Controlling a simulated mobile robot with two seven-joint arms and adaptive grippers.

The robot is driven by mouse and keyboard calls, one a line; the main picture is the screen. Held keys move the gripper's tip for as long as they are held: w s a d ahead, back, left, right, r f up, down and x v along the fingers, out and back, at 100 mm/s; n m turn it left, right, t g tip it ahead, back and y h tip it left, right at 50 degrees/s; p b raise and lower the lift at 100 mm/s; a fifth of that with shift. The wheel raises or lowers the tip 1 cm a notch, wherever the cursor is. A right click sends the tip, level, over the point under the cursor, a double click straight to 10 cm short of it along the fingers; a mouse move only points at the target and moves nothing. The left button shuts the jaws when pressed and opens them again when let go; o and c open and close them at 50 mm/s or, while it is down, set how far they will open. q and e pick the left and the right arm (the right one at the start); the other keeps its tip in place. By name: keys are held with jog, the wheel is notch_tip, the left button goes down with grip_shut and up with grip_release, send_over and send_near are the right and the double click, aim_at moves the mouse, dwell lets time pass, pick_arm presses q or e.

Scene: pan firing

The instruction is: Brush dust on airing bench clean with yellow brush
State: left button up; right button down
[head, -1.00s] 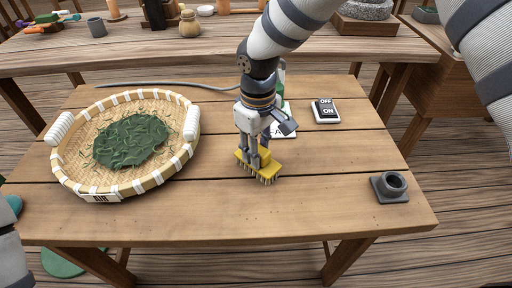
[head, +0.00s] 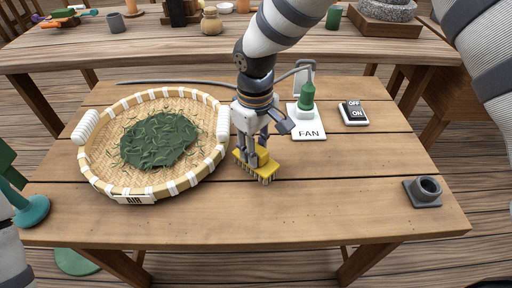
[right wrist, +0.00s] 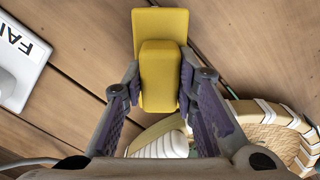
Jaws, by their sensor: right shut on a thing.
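My right gripper (head: 257,152) is shut on the yellow brush (head: 267,170), a yellow block with pale bristles pointing down. The brush is at or just above the top of the wooden airing bench (head: 330,205), right of the basket; contact is hard to tell. In the right wrist view the brush (right wrist: 162,30) sits between the two fingers of the gripper (right wrist: 160,88). I cannot make out dust on the bench; the brush and gripper hide the wood under them. My left gripper is out of view; only part of its arm shows at the lower left.
A round woven basket (head: 100,175) labelled AIR holds green leaves on the bench's left. Behind the brush stand a green-handled FAN stand (head: 308,125) and an ON/OFF switch (head: 353,113). A grey holder (head: 425,190) is at the right edge. The front middle is clear.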

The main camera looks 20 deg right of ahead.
notch_tip(320, 180, up, 2)
jog(key=shift+w+r, duration=0.1)
jog(key=shift+s+d+r, duration=0.2)
jog(key=shift+d+r, duration=0.05)
jog(key=shift+r, duration=0.45)
jog(key=shift+a+r, duration=0.1)
jog(key=shift+r, duration=2.1)
